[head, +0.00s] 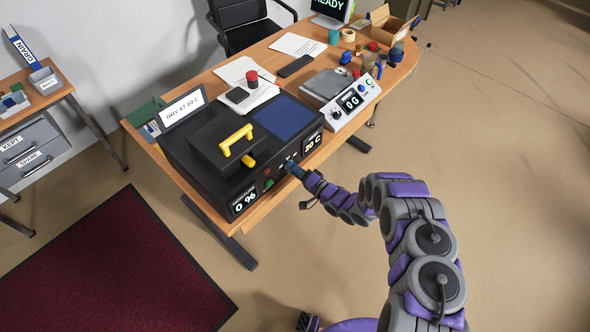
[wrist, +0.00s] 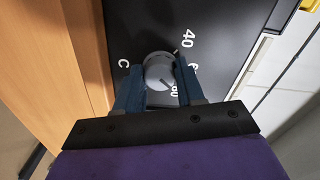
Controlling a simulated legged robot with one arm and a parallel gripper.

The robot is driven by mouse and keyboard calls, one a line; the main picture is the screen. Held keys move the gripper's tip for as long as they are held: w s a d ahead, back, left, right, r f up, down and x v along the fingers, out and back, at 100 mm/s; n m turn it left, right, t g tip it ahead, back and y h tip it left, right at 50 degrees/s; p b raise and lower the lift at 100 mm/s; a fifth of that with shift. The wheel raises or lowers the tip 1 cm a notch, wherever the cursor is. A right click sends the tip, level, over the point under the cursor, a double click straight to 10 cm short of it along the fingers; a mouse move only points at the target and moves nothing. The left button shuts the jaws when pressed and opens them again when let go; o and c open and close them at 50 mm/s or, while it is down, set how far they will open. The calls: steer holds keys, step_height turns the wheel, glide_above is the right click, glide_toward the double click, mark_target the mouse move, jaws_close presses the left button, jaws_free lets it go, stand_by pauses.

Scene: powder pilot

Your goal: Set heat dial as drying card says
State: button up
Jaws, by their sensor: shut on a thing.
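The heat dial (wrist: 158,72) is a round grey knob on the dark front of the drying machine (head: 205,175). In the wrist view the marks 40 (wrist: 187,38) and 80 (wrist: 174,92) show, with a partly hidden 6 between them. A dark line on the knob's face points to the lower right, towards the 80. My gripper (wrist: 160,68) is shut on the dial, one finger on each side. In the head view my gripper (head: 294,170) covers the dial. The drying card (head: 182,107) stands behind the machine; it seems to read DRY AT 60 C.
The machine's right display (head: 312,143) reads 20 C; its left display (head: 245,201) seems to read 0 96. A yellow-handled lid (head: 222,142) is on top. A scale (head: 345,98) reading 0 G stands to the right. The floor in front of the table is clear.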

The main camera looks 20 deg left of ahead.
steer(key=shift+w+d+m, duration=0.15)
steer(key=shift+w+m, duration=0.05)
steer(key=shift+m, duration=1.4)
steer(key=shift+f, duration=0.1)
steer(key=o, duration=1)
steer(key=p+v, duration=0.1)
steer(key=v, duration=1.6)
steer(key=shift+s+d+f, duration=0.1)
steer(key=shift+s+d, duration=0.05)
